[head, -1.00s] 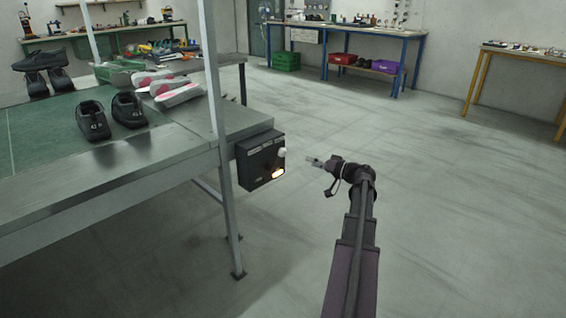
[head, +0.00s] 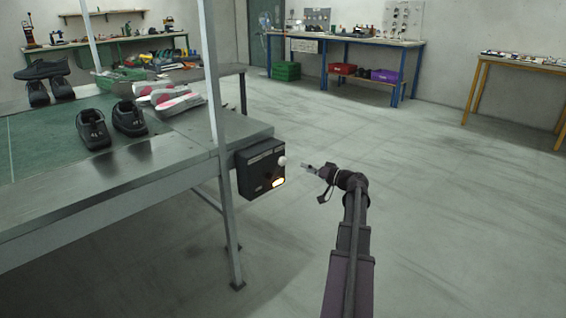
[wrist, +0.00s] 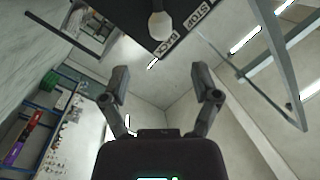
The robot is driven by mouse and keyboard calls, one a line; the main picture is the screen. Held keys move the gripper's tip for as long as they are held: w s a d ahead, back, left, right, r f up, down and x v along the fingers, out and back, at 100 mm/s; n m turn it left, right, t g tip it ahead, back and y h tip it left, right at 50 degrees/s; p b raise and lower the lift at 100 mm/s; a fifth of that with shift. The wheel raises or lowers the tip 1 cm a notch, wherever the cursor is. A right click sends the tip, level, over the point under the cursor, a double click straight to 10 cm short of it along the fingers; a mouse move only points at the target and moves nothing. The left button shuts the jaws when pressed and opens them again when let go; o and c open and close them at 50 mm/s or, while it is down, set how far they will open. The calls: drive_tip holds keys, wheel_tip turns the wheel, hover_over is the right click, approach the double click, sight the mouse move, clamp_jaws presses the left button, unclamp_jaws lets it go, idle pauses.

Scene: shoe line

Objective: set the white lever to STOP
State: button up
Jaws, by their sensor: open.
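The white lever (head: 281,161) has a round knob and sits on the right side of a black control box (head: 258,172) fixed to the line's end. In the wrist view the lever's knob (wrist: 160,25) shows at the top, beside a label strip reading STOP (wrist: 199,14) and BACK (wrist: 166,46). The knob lies nearer the BACK end, but its exact setting is hard to tell. My gripper (wrist: 163,85) is open and empty, its fingers apart below the knob in the picture. In the head view my gripper (head: 307,167) is just right of the lever, not touching it.
A metal post (head: 215,100) stands just left of the box. The floor (head: 440,210) to the right is clear.

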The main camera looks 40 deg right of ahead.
sight(283, 161)
drive_tip(key=x, duration=1)
drive_tip(key=shift+w+a, duration=0.1)
drive_tip(key=shift+w, duration=0.05)
clamp_jaws()
